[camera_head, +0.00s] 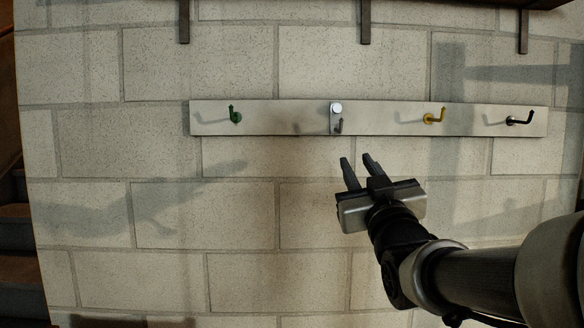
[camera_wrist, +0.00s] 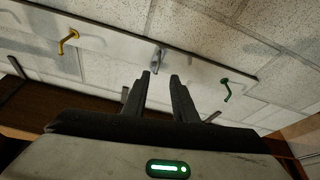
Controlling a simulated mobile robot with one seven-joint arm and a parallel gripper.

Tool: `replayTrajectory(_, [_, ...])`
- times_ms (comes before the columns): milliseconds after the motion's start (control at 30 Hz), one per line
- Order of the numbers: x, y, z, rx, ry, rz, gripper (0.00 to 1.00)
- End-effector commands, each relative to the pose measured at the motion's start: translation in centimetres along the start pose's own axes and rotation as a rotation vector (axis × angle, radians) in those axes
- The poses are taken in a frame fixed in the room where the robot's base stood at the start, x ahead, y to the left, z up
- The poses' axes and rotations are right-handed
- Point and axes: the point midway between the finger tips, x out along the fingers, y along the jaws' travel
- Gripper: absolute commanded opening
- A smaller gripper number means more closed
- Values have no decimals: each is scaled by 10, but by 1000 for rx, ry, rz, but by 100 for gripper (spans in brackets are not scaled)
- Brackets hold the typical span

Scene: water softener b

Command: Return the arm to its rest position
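My gripper (camera_head: 358,160) is in front of the block wall, below the hook rail, with its two dark fingers pointing up toward the rail. The fingers are a small distance apart with nothing seen between them. The wrist view also shows the gripper (camera_wrist: 160,75) with a gap between its fingers, which point toward the middle of the rail. My arm reaches in from the lower right in the head view.
A pale rail (camera_head: 270,122) on the wall bears a green hook (camera_head: 235,115), a yellow hook (camera_head: 434,117) and a black hook (camera_head: 519,120). A metal piece (camera_head: 336,117) hangs at its middle. Brackets (camera_head: 365,22) and a shelf are above. Stairs (camera_head: 14,225) are at left.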

Motion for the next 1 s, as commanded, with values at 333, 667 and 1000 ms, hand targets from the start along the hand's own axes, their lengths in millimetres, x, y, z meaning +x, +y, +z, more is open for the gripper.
replayTrajectory(333, [-38,-5,51,43,-312,-8,26])
replayTrajectory(667, [-183,-30,138,128,-941,-43,26])
replayTrajectory(1000, [-339,-53,163,179,-1434,-84,26])
